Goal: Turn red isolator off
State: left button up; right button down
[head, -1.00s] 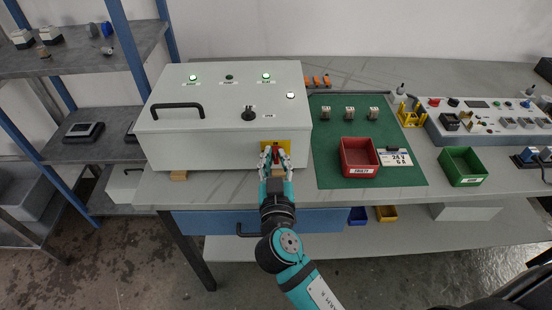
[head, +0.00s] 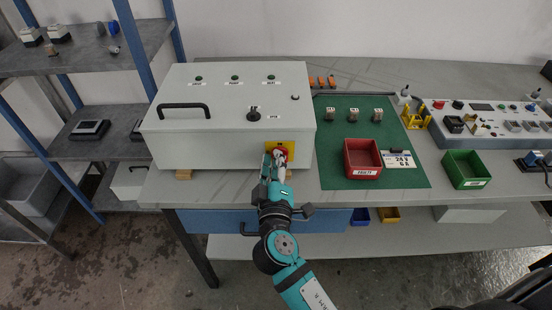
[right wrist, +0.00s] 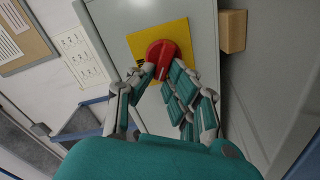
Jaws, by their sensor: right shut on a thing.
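The red isolator (head: 283,152) is a red rotary handle on a yellow plate, on the front face of the light grey control box (head: 215,150). It also shows in the right wrist view (right wrist: 163,52), with the yellow plate (right wrist: 180,28) around it. My right gripper (head: 274,162) is at the front of the box, with its fingers closed on the red handle. In the right wrist view my gripper (right wrist: 164,75) has one finger on each side of the handle. The indicator lamps (head: 235,78) on the box top are dark. My left gripper is not in view.
The box has a black carry handle (head: 183,107) and a black rotary knob (head: 254,115) on top. A green mat (head: 335,185) with a red bin (head: 348,160) lies to its right, and a green bin (head: 465,168) stands further right. A blue-framed shelf (head: 110,70) stands left.

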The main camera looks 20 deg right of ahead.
jog(key=n+p, duration=0.1)
jog(key=n, duration=0.2)
jog(key=shift+a+n, duration=0.1)
jog(key=shift+n, duration=0.2)
jog(key=shift+f+n+p, duration=0.25)
jog(key=shift+n+p, duration=0.2)
jog(key=shift+n, duration=0.95)
jog(key=c, duration=1.3)
grip_release()
jog(key=shift+w+f, duration=0.1)
jog(key=shift+f, duration=0.05)
jog(key=shift+c, duration=0.2)
